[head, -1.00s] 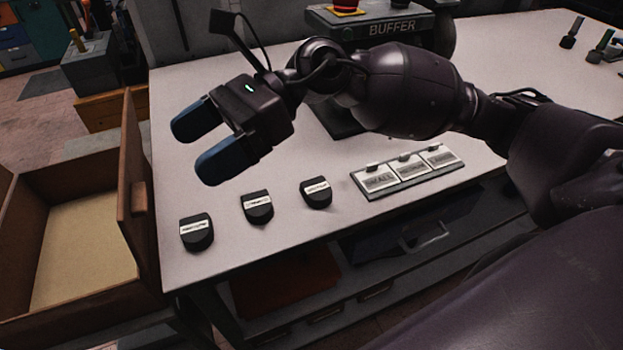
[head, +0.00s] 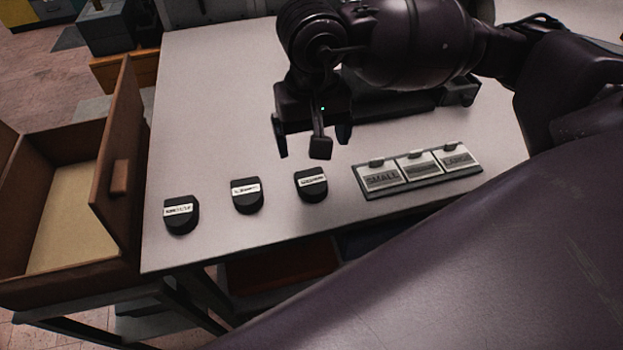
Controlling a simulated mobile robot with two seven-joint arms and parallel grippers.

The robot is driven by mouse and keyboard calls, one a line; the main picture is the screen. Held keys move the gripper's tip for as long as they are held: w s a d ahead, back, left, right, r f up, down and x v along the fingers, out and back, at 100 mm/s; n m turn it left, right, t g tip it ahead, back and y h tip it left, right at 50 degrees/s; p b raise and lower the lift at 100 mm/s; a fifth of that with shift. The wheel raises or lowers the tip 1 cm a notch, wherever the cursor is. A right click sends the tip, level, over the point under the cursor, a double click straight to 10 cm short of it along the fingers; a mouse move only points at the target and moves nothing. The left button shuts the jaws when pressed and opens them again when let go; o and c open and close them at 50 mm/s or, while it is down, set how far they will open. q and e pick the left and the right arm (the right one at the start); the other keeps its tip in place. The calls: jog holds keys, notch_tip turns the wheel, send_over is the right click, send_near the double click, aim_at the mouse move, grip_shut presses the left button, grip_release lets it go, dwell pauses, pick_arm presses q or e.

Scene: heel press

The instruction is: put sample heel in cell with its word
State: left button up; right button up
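Three black heel-shaped samples with white word labels lie in a row on the table: the left heel (head: 181,222), the middle heel (head: 248,201) and the right heel (head: 311,190). Their words are too small to read surely. Right of them lies a tray (head: 420,189) with three cells. The left cell (head: 382,178) reads SMALL, the right cell (head: 456,159) reads LARGE, and the middle cell (head: 419,167) has a blurred word. All three cells look empty. My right gripper (head: 312,137) points down, open and empty, above the table behind the right heel. My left gripper is out of view.
The pale table (head: 210,110) is clear behind the left and middle heels. A wooden box (head: 122,150) with a raised side stands against the table's left edge. A dark base, partly hidden by my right arm, stands behind the tray. The table's front edge runs close before the heels.

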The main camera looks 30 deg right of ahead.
aim_at(312, 181)
jog(key=shift+w+f, duration=0.1)
jog(key=shift+f, duration=5.35)
jog(key=shift+c, duration=0.4)
jog(key=c, duration=1)
jog(key=shift+r, duration=0.1)
jog(key=shift+c, duration=0.2)
